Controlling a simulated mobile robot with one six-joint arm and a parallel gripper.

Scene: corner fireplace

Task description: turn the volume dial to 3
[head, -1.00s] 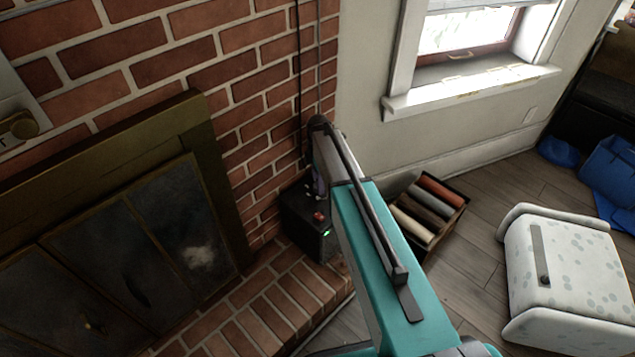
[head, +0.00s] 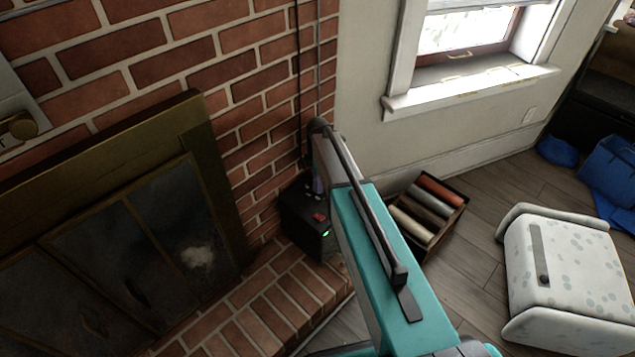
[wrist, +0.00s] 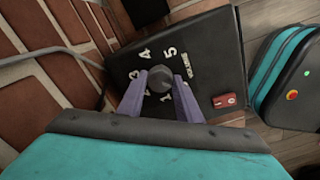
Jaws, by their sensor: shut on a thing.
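A black box (head: 297,225) stands on the brick hearth beside the fireplace, below my arm. It also shows in the wrist view (wrist: 205,55), with white numbers on its top; 5, 4 and 3 are readable, and lower ones are partly hidden by a finger. The round dark volume dial (wrist: 160,79) sits among the numbers. The two purple fingers of my gripper (wrist: 162,84) are closed on the dial from either side. I cannot make out which number the dial points to. In the head view my arm hides the dial.
A red switch (wrist: 224,101) is on the box near my right finger, and a green light (head: 326,233) shows on its side. The brick wall (head: 235,60) rises close behind. A crate of rolled cloths (head: 457,201) and a white spotted box (head: 565,270) stand on the floor to the right.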

